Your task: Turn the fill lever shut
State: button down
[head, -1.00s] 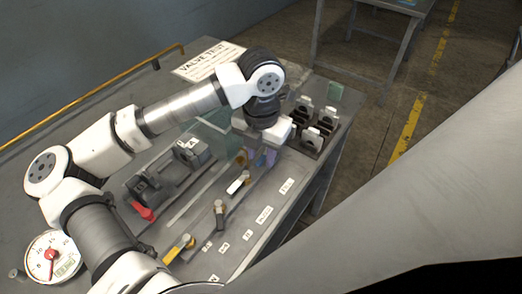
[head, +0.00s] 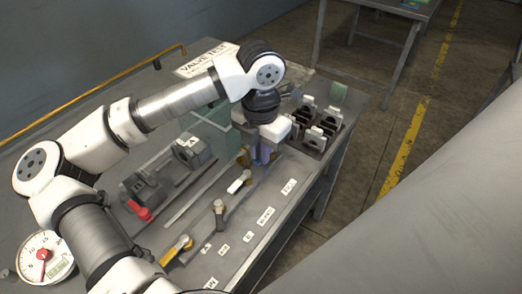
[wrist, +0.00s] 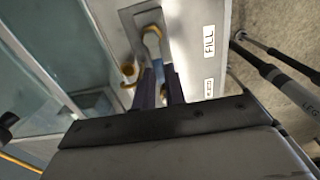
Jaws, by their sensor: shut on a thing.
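The fill lever has a blue handle (wrist: 158,71) and a rounded, brass-coloured pivot (wrist: 152,38). In the wrist view it sits on a grey plate beside the FILL label (wrist: 209,40). My gripper (wrist: 160,88) is shut on the blue handle, with one dark finger on each side of it. In the head view my gripper (head: 262,154) is low over the bench at the right end of the lever row, and it mostly hides the lever there.
White-handled (head: 239,181), dark (head: 219,213) and yellow (head: 177,249) levers stand along the same row. A clear panel (head: 205,135) stands close left of my gripper. Dark blocks with white tops (head: 315,125) are close right. A gauge (head: 43,258) is at lower left.

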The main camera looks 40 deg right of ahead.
jog(key=c, duration=1.5)
grip_release()
jog(key=shift+o, duration=0.2)
jog(key=shift+r+p, duration=0.1)
jog(key=shift+p, duration=0.2)
